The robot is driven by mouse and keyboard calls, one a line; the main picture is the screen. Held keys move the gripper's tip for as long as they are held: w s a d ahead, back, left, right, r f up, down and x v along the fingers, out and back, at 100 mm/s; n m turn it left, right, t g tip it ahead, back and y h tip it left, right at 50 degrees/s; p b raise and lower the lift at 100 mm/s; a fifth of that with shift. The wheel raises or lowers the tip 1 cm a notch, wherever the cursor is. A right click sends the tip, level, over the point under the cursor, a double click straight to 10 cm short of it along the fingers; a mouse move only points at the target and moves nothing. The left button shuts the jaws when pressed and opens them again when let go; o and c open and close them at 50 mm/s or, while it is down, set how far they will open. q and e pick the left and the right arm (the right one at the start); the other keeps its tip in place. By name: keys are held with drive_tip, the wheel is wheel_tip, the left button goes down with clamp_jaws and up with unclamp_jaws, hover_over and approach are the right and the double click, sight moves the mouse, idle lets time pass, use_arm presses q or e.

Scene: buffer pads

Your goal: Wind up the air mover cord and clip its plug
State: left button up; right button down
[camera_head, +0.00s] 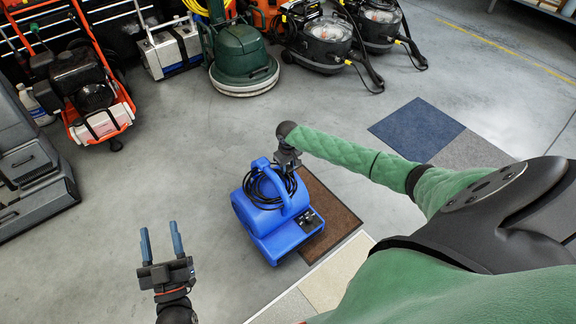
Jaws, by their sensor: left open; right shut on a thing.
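The blue air mover (280,232) stands on the floor near the centre, partly over a brown mat. Its black cord (262,186) is looped in a coil around the handle at the top. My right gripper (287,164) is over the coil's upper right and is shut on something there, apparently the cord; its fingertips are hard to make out. My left gripper (161,243) is open and empty, apart from the air mover, to its lower left. I cannot make out the plug or its clip.
A brown mat (335,212) lies under and right of the air mover. Blue and grey carpet tiles (416,129) lie further right. A green floor machine (240,60), vacuums (327,42) and an orange-framed machine (88,90) stand at the back. Floor left of the air mover is clear.

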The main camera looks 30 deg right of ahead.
drive_tip(key=shift+p, duration=0.5)
idle(0.4)
drive_tip(key=shift+f, duration=0.3)
idle(0.6)
drive_tip(key=c, duration=0.9)
unclamp_jaws()
drive_tip(key=shift+c, duration=0.2)
drive_tip(key=shift+r+p, duration=0.65)
drive_tip(key=shift+r, duration=3.25)
